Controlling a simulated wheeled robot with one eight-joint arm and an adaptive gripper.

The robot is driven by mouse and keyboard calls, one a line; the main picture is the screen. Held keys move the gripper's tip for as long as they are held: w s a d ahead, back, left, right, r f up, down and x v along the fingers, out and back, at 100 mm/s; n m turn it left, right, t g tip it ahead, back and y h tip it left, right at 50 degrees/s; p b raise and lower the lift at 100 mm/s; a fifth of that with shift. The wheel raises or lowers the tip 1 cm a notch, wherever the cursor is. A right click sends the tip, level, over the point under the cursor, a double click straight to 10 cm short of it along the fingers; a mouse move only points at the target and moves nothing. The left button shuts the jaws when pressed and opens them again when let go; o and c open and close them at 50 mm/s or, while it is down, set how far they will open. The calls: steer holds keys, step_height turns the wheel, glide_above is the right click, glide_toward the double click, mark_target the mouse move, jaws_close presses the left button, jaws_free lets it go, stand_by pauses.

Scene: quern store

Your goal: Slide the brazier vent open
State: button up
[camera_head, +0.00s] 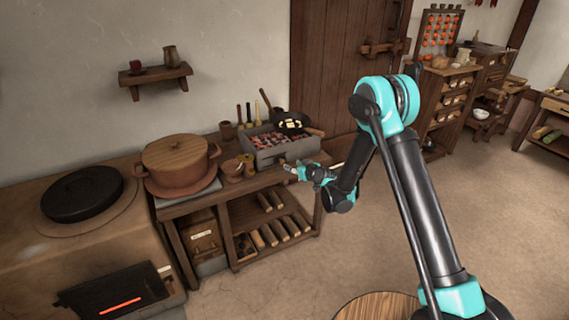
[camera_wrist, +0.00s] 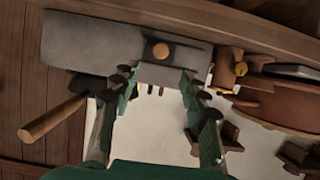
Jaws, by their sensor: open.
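The brazier (camera_head: 270,153) is a grey box of glowing coals on the wooden side table. In the wrist view its grey front (camera_wrist: 90,42) carries a dark vent plate with a round wooden knob (camera_wrist: 161,51). My gripper (camera_head: 291,169) is in front of the brazier, near the table's front edge. In the wrist view my gripper (camera_wrist: 157,80) is open and empty, its two fingers apart below the knob in the picture. I see no contact with the knob. In the head view the gripper partly hides the brazier's front, so the vent's position is hard to tell.
A black pan (camera_head: 291,122) sits over the brazier; its wooden handle (camera_wrist: 52,118) sticks out left in the wrist view. A small bowl (camera_head: 233,168) and a large lidded pot (camera_head: 176,163) stand to the left. Open floor (camera_head: 400,205) lies at right.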

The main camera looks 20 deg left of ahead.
mark_target(283, 162)
steer(key=x, duration=1)
steer(key=shift+a+f, duration=0.1)
steer(key=shift+c, duration=0.4)
jaws_close()
